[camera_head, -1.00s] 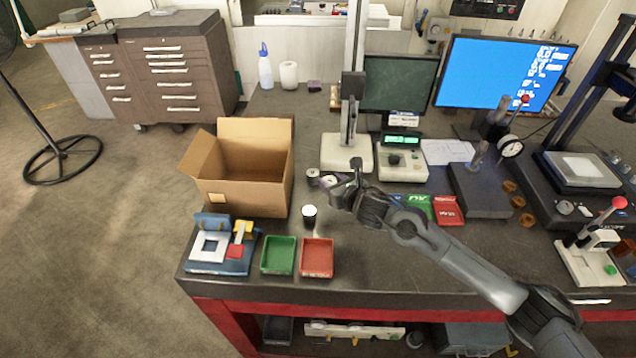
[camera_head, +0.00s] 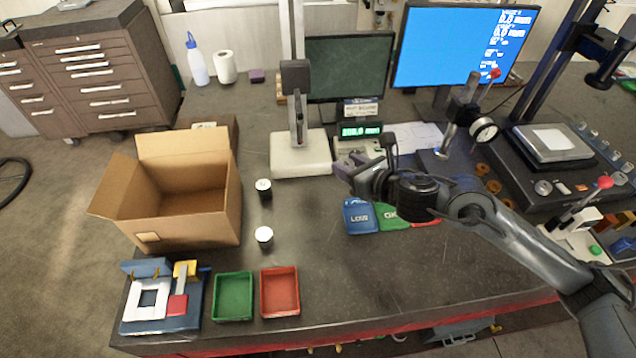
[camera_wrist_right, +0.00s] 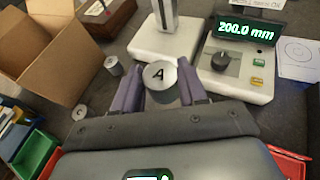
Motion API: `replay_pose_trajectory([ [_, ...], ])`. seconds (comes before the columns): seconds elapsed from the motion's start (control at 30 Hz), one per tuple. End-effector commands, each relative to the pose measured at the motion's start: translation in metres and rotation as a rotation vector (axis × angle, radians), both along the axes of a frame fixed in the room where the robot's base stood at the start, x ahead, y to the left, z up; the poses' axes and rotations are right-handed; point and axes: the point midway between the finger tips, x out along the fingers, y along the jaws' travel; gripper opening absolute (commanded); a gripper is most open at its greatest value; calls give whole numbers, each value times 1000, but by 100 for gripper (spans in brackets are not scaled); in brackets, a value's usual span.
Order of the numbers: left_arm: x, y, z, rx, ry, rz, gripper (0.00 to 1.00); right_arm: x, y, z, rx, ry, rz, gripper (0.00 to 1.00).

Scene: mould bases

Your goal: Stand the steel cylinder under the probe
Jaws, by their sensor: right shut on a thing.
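My right gripper (camera_head: 352,172) is shut on a steel cylinder (camera_wrist_right: 160,82), whose top face reads "A" in the right wrist view. The purple fingers (camera_wrist_right: 158,92) press on its two sides, and the cylinder looks upright. In the head view the gripper hides most of it. The probe (camera_head: 298,132) hangs from a column above a pale base plate (camera_head: 300,158). The gripper is to the right of this base and in front of the readout. The base also shows in the right wrist view (camera_wrist_right: 150,45), just beyond the cylinder. My left gripper is out of view.
Two other small cylinders (camera_head: 264,189) (camera_head: 264,235) stand left of the base, beside an open cardboard box (camera_head: 190,220). The readout (camera_head: 358,131) shows about 200.0 mm. Green (camera_head: 233,297) and red (camera_head: 280,291) trays lie in front. The centre front bench is clear.

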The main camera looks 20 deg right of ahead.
Motion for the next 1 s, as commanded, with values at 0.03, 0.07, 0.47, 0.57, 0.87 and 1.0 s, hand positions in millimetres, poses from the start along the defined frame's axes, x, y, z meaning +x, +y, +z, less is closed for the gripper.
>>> replay_pose_trajectory([
  [0.03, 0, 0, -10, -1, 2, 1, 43, -2, -4, -12, 1, 1, -5, 0],
  [0.07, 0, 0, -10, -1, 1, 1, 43, -2, -4, -15, 3, 2, -6, 0],
  [0.47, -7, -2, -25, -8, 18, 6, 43, 42, 37, -57, 10, -2, -8, 0],
  [0.57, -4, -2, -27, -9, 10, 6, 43, 56, 50, -68, 9, -3, -8, 0],
  [0.87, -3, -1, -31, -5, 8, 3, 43, 80, 71, -87, 4, -2, -9, 0],
  [1.0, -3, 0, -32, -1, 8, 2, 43, 82, 73, -92, 3, -1, -9, 0],
])
